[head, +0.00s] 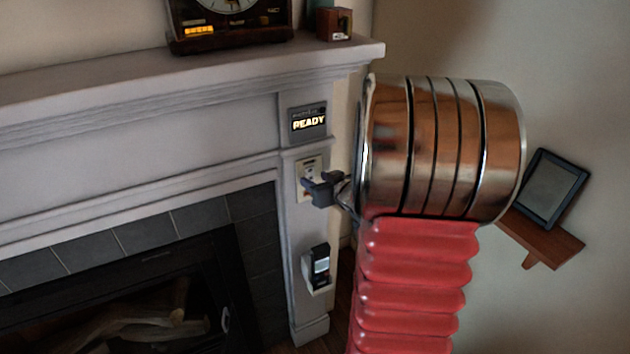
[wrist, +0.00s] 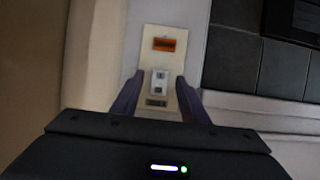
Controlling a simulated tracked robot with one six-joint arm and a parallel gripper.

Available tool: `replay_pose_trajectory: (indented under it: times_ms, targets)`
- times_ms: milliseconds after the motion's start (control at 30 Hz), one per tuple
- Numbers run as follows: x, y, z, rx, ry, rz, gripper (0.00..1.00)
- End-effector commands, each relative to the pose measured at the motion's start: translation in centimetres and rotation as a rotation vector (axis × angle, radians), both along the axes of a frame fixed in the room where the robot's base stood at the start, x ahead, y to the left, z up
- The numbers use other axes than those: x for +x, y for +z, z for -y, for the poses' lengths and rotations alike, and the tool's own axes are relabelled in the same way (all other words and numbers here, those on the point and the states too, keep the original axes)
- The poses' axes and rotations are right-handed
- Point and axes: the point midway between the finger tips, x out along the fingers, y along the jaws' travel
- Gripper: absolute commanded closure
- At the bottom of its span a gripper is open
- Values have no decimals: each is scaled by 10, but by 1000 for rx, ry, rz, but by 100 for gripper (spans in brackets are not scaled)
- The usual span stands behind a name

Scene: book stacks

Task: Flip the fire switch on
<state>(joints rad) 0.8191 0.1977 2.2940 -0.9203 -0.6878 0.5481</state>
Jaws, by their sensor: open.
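The fire switch is on a cream wall plate (head: 308,165) on the fireplace's right post, partly hidden behind my gripper in the head view. My gripper (head: 320,188) is open and close in front of the plate's lower part. In the wrist view, the plate (wrist: 175,61) has an orange-red panel (wrist: 164,44) at one end, a pale switch (wrist: 160,82) in the middle and a small dark label (wrist: 156,103). The two dark fingers of my gripper (wrist: 158,79) stand on either side of the switch. I cannot tell whether they touch the plate.
A sign reading READY (head: 309,122) is above the plate. A black device in a white holder (head: 318,268) is below it. The mantel (head: 130,95) carries a clock (head: 228,22) and a small box (head: 334,23). The firebox holds logs (head: 150,325). A tablet (head: 552,188) stands on a shelf at right.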

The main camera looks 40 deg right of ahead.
Motion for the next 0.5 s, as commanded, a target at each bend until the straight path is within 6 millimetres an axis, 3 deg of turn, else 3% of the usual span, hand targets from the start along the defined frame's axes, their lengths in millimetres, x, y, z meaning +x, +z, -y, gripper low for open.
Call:
replay_pose_trajectory:
  times_ms: [433, 500]
  targets:
    - [8, -4, 1, 0, 1, 0, 59]
    - [8, -3, 1, 0, 2, 0, 64]
